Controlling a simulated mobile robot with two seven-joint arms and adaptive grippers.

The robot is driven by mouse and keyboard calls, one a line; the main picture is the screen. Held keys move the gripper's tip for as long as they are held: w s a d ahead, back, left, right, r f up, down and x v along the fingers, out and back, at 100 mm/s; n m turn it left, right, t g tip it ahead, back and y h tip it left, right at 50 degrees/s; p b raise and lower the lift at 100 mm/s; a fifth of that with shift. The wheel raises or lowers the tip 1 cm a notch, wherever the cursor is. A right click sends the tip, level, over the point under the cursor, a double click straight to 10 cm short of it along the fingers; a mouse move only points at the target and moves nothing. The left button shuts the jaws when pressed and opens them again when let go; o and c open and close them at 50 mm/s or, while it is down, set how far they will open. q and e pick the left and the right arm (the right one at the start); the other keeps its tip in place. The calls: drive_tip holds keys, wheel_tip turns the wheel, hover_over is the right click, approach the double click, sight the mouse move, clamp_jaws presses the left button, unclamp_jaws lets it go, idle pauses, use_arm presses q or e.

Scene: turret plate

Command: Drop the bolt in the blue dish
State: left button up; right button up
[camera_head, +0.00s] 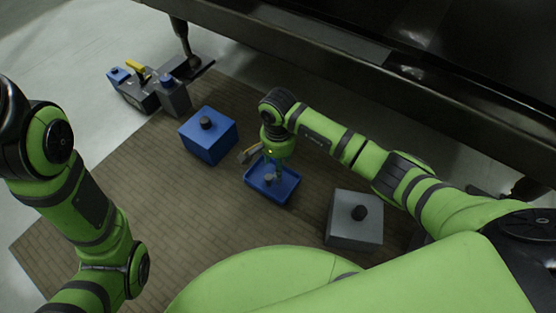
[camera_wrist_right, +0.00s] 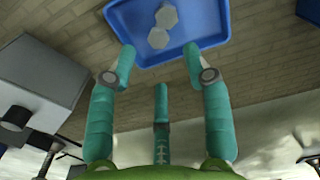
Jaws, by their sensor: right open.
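The blue dish (camera_head: 289,186) stands on the brown slatted floor below my right gripper (camera_head: 270,170). In the right wrist view, the dish (camera_wrist_right: 208,20) is at the top, partly cut off. Two grey faceted pieces lie inside it, touching or nearly so; the bolt (camera_wrist_right: 158,38) seems to be among them, but I cannot tell whether they are one part or two. My right gripper (camera_wrist_right: 160,66) points down with its teal fingers spread, open and empty, at the near edge of the dish. My left arm shows at the left, but its gripper is out of view.
A blue box (camera_head: 212,139) with a dark knob is left of the dish. A grey box (camera_head: 343,232) with a dark knob is to its right. Grey blocks with blue and yellow parts (camera_head: 150,88) stand at upper left. A dark table edge (camera_head: 350,75) runs along the back.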

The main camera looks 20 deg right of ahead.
wheel_tip(320, 180, up, 12)
drive_tip(key=shift+f, duration=0.15)
idle(0.6)
